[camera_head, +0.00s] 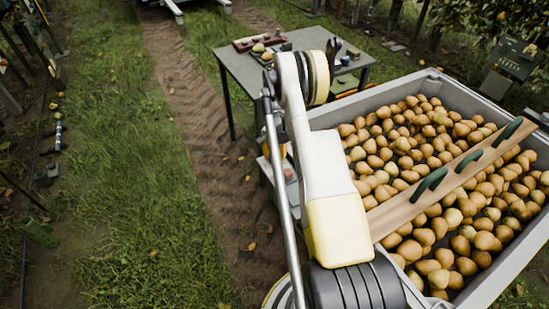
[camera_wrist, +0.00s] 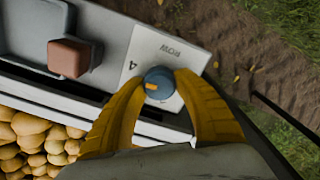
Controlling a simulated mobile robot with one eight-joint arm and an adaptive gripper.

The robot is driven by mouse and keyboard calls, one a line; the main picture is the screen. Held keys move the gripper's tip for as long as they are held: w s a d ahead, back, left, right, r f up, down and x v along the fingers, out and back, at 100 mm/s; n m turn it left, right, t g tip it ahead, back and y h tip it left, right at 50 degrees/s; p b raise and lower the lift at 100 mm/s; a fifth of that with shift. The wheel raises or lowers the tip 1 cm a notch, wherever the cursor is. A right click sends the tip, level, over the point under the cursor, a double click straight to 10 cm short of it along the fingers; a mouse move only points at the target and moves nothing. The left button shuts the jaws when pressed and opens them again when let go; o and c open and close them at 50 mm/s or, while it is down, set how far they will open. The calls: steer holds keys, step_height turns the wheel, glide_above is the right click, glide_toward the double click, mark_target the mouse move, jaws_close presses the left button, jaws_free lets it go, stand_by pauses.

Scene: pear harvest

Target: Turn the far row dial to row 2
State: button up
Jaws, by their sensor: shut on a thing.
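A blue-grey dial knob (camera_wrist: 159,82) with an orange mark on its lower left side sits on a white plate (camera_wrist: 150,50). The plate reads "ROW" and a "4", both upside down in the wrist view. No other number shows, and I cannot tell which row the mark points to. My gripper (camera_wrist: 158,90) has its yellow fingers closed around the knob, one on each side. In the head view my own arm hides the gripper, and I cannot make out the dial there.
A reddish block (camera_wrist: 69,58) is beside a grey tray (camera_wrist: 35,28), left of the plate. A large bin (camera_head: 328,116) full of pears, crossed by a wooden board (camera_head: 400,208) with green handles, stands at the right. A table (camera_head: 240,68) holds tools. Grass lies left.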

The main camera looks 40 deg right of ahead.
steer(key=n, duration=1.1)
steer(key=shift+w, duration=0.1)
steer(key=n, duration=0.5)
steer(key=shift+a+n, duration=0.15)
steer(key=shift+n, duration=0.25)
steer(key=n, duration=0.5)
steer(key=shift+n, duration=0.4)
steer(key=o, duration=1.2)
